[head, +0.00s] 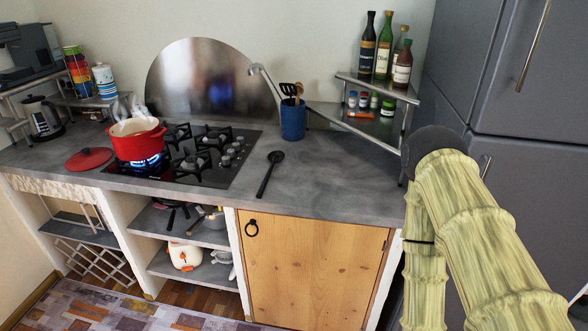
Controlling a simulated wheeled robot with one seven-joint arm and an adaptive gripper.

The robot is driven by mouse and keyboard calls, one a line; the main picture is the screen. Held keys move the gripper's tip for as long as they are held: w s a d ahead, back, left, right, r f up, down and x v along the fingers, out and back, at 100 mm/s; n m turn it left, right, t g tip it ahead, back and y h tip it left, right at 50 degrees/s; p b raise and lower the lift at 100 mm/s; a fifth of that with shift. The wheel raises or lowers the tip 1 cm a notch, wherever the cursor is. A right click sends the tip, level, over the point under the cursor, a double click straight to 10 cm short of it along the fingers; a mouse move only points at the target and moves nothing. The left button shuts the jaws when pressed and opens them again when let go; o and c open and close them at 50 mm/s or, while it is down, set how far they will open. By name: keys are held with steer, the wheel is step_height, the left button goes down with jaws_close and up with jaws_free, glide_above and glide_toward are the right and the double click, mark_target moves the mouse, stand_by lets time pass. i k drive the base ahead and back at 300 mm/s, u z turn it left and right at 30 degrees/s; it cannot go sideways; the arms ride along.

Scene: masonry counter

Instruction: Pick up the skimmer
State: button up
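A black long-handled utensil, which looks like the skimmer (266,181), lies flat on the grey counter (325,185), right of the gas hob. Its round head points away from me and its handle runs toward the counter's front edge. Nothing touches it.
A blue holder (292,120) with several utensils stands behind the skimmer. A red pot (137,138) stands over a lit burner on the hob (205,172); a red lid (88,159) lies left. A corner shelf (375,88) holds bottles. Counter right of the skimmer is clear.

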mark_target(276, 153)
steer(key=z, duration=0.3)
steer(key=i, duration=0.6)
steer(key=u, duration=1.05)
